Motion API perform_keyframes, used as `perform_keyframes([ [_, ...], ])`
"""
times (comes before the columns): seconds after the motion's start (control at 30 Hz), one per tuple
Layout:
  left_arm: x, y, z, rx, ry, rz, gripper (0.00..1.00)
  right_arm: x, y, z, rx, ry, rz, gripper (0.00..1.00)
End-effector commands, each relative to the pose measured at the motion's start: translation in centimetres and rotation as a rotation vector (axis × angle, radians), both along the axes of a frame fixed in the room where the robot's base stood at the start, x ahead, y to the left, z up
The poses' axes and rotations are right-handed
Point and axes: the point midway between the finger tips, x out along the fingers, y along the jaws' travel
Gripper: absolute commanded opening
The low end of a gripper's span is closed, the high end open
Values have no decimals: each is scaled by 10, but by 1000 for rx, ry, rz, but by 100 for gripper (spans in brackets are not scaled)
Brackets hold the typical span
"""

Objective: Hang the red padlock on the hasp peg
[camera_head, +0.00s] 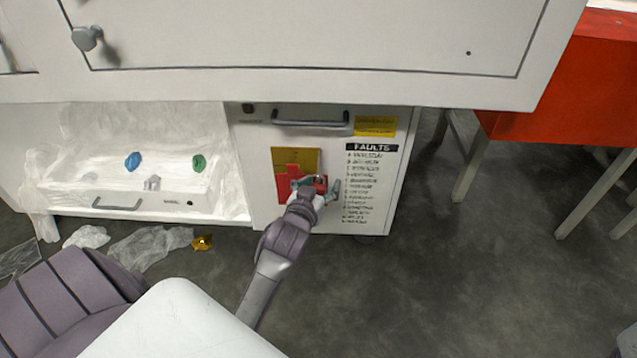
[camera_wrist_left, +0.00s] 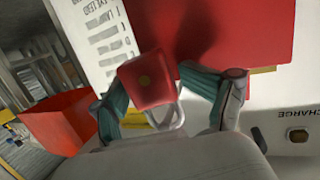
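Contact between padlock and panel cannot be told. My right gripper is not in view.
A list headed FAULTS (camera_head: 371,147) is right of the panel, and a grey handle (camera_head: 310,121) is above. A white cabinet body (camera_head: 300,85) overhangs. A plastic-draped tray (camera_head: 130,201) holds blue and green knobs at left. A red table (camera_head: 565,80) stands right; the floor between is clear.

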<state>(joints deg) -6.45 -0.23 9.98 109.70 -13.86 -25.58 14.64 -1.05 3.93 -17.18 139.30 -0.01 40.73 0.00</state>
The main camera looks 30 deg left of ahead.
Motion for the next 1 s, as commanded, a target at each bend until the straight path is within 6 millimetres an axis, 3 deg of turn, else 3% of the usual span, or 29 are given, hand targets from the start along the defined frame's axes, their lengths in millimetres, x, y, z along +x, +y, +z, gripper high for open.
perform_keyframes([
  [0.37, -9, -3, 0, -1, 3, 0, 75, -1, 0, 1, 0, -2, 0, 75],
  [0.8, -89, -26, 18, -1, 3, 0, 75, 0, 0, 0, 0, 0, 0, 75],
  [1.0, -109, -33, 23, -1, 1, -2, 75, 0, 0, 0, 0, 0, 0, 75],
])
